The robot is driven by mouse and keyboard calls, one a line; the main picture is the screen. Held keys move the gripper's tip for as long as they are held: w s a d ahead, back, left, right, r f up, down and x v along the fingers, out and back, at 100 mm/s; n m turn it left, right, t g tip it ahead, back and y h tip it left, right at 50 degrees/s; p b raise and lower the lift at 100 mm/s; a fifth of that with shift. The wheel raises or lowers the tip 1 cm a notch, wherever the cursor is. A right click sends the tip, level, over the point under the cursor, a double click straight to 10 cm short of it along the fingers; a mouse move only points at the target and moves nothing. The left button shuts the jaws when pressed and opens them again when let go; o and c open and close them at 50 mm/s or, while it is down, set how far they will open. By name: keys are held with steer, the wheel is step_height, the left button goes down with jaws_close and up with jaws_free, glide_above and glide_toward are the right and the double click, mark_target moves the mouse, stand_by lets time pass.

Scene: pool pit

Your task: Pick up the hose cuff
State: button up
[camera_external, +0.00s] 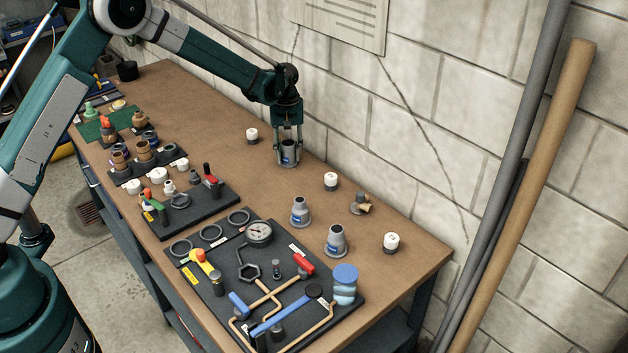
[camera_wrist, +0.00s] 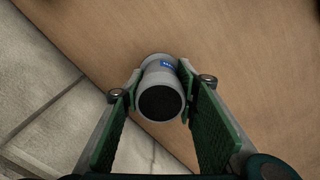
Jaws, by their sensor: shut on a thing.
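The hose cuff is a grey cylinder with a dark open top and a blue label. In the external view the hose cuff (camera_external: 289,157) is at the back edge of the bench, upright between my fingers. In the wrist view the hose cuff (camera_wrist: 162,92) shows its dark opening toward the camera. My gripper (camera_external: 289,150) points down and is shut on the cuff; its green-padded fingers touch both sides in the wrist view (camera_wrist: 161,95). I cannot tell whether the cuff's base is touching the bench. Two similar grey cuffs (camera_external: 300,212) (camera_external: 336,241) stand nearer the front right.
White-topped pieces (camera_external: 252,135) (camera_external: 330,181) (camera_external: 391,242) and a small brown fitting (camera_external: 361,203) stand along the wall side. A black panel (camera_external: 215,275) with pipes and a gauge fills the front. The block wall (camera_external: 440,90) is close behind.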

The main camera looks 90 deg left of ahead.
steer(key=shift+r, duration=0.1)
steer(key=shift+r, duration=4.95)
steer(key=shift+w+d, duration=0.1)
steer(key=w+d, duration=0.9)
steer(key=d, duration=0.8)
steer(key=w+d+b, duration=0.1)
steer(key=w+d, duration=0.8)
steer(key=d, duration=0.8)
steer(key=w+d, duration=1)
steer(key=d, duration=0.6)
steer(key=shift+d+b, duration=0.35)
steer(key=shift+d, duration=0.05)
steer(key=shift+r, duration=0.1)
